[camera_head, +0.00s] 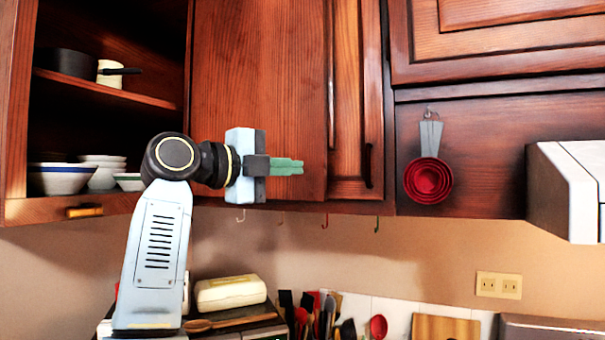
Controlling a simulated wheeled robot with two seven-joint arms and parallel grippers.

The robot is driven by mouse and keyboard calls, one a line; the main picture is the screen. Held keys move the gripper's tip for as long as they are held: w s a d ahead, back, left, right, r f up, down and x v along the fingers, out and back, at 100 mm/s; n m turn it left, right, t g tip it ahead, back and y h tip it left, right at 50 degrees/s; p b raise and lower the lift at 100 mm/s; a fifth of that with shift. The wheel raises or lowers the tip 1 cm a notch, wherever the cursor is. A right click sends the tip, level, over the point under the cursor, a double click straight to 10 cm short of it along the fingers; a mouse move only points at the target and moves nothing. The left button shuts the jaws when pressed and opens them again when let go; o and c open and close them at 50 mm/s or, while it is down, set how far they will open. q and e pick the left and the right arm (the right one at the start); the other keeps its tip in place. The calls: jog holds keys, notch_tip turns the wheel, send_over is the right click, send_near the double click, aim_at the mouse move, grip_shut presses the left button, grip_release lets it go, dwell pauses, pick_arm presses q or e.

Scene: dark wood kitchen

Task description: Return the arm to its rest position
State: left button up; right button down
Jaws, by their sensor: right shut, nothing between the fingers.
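My right gripper (287,166) is raised in front of the upper cabinets, near the middle left of the view. Its green fingers point right and are shut together with nothing between them. My right arm (155,235) comes up from the bottom of the view, and its wrist bends to the right. The gripper overlaps the lower part of a wooden cabinet door (258,70) in the picture; I cannot tell how close it is. My left gripper is not in view.
An open cabinet at left holds bowls (60,178) and a dark pot (70,63) on a shelf (105,88). Red measuring cups (428,181) hang at right, near a white hood (570,190). Below are a butter dish (231,293) and several utensils (320,315). Hooks hang under the cabinets.

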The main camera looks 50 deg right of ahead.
jog(key=s+a+b, duration=0.1)
jog(key=a, duration=0.6)
jog(key=shift+s+a, duration=0.2)
